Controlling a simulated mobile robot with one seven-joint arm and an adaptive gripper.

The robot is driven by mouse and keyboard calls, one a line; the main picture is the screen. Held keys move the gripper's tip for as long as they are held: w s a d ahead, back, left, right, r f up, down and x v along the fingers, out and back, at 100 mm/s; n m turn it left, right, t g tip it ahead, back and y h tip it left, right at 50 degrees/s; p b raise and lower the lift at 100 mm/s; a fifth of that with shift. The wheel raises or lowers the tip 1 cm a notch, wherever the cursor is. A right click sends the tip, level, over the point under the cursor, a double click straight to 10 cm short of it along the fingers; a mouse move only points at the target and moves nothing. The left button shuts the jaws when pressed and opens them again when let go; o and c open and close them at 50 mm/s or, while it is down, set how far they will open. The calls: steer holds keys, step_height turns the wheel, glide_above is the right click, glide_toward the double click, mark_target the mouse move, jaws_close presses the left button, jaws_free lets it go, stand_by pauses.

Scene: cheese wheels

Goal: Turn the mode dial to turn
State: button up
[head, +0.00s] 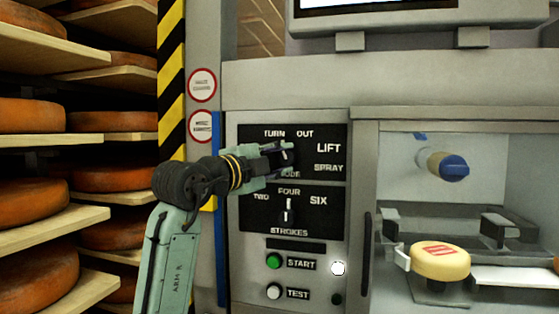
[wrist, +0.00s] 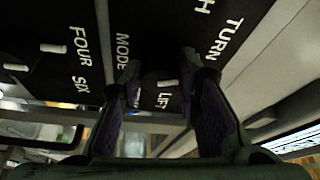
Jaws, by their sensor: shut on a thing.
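The mode dial sits on the upper black panel, between the words TURN, OUT, LIFT, SPRAY and MODE. In the head view my gripper (head: 284,156) reaches it from the left and covers most of it. In the wrist view the two fingers of my gripper (wrist: 165,80) stand either side of the dark mode dial (wrist: 168,83), shut on it. White marks show between the fingers and beside the right finger, on the side of the word TURN. The exact setting is hard to read because the fingers hide part of the dial.
The strokes dial (head: 288,208) is just below, its white marks upright under FOUR. Lower are the green START button (head: 274,261) and white TEST button (head: 273,291). A glazed bay at right holds a yellow cheese wheel (head: 440,261). Shelves (head: 45,140) of orange wheels stand left.

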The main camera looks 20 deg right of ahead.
steer(key=o, duration=1.1)
steer(key=shift+o, duration=0.2)
steer(key=r+v, duration=0.1)
steer(key=v, duration=1.1)
steer(key=shift+f, duration=0.5)
steer(key=shift+a, duration=0.1)
